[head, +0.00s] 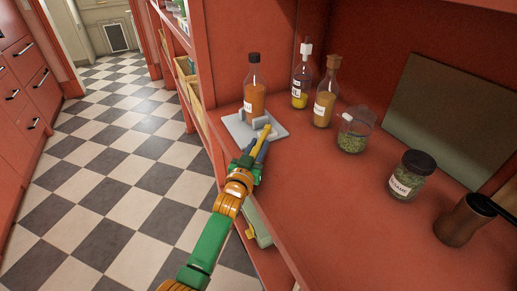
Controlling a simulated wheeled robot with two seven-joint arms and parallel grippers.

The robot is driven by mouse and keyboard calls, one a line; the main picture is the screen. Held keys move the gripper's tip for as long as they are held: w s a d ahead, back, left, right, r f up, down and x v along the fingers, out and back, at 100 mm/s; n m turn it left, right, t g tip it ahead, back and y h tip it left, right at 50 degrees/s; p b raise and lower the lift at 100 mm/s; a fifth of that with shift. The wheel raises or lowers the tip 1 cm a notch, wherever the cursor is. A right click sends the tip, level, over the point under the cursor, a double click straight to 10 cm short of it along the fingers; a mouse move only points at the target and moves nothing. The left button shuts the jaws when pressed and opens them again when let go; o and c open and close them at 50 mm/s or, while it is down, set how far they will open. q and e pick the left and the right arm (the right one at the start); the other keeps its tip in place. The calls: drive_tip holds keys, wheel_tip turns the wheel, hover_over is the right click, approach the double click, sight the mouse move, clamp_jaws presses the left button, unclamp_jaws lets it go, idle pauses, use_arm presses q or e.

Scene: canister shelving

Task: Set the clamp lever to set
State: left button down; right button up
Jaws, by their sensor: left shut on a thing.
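A light grey clamp plate (238,129) lies at the near left edge of the red shelf, with small grey blocks on it. A bottle of orange contents with a dark cap (254,92) stands upright at the plate's back, by the blocks. A yellow clamp lever (265,131) sticks out from the plate's front right, slanting toward me. My left gripper (257,149) reaches in from below and is shut on the lever's near end. The fingers partly hide the lever, and I cannot read its marked position. My right gripper is not in view.
Two bottles, one with a white top (301,80) and one with a brown cap (326,95), stand behind right. A jar of green contents (352,132), a black-lidded jar (409,176) and a brown mill (462,222) stand right. A red post rises left; the shelf's front middle is clear.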

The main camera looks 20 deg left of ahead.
use_arm(q)
drive_tip(key=c, duration=0.6)
unclamp_jaws()
drive_tip(key=shift+w, duration=0.1)
drive_tip(key=s, duration=0.7)
drive_tip(key=shift+s+d, duration=0.1)
drive_tip(key=shift+d, duration=0.1)
